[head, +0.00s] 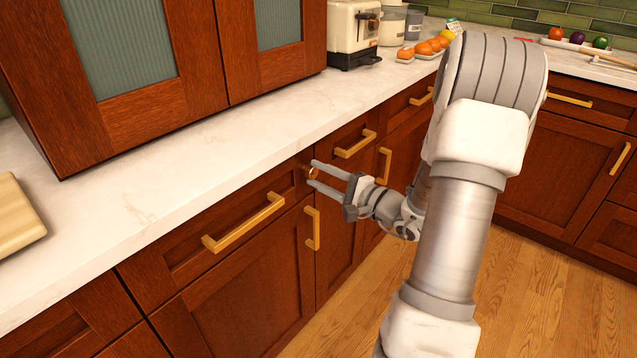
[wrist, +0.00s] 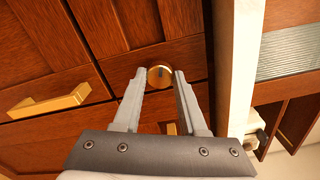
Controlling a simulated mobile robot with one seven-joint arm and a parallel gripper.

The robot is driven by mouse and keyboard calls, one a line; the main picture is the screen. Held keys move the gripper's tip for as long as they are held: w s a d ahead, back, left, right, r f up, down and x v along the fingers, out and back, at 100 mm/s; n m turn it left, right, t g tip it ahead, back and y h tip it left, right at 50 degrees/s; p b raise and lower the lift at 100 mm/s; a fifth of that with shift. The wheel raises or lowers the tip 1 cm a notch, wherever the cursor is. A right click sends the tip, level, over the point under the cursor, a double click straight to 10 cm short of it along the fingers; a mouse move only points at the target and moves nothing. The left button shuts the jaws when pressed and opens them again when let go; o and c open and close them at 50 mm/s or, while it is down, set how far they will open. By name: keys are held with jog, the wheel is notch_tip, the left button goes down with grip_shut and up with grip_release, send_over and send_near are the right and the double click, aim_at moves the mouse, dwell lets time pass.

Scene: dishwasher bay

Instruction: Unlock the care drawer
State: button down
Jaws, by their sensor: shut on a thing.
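A small round brass lock knob (wrist: 160,77) sits on a dark red-brown wooden drawer front (wrist: 190,55). My gripper (wrist: 160,76) has one finger on each side of the knob and is shut on it. In the head view my gripper (head: 313,173) reaches the cabinet front from the right, just under the countertop edge. The knob is small and mostly hidden between the fingertips there. To its left is the drawer's long brass handle (head: 245,222). The drawer looks closed. I cannot tell how far the knob is turned.
A brass door handle (head: 312,228) is just below my gripper. Another drawer handle (head: 355,144) is to its right. The white countertop (head: 200,155) runs above, with a wall cabinet (head: 150,70) standing on it. The wooden floor (head: 330,325) in front is clear.

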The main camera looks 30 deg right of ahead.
jog(key=shift+n, duration=1.9)
jog(key=shift+c, duration=2.2)
grip_release()
jog(key=shift+s+d, duration=0.1)
jog(key=p+v, duration=0.2)
jog(key=v, duration=1.5)
jog(key=shift+p, duration=0.3)
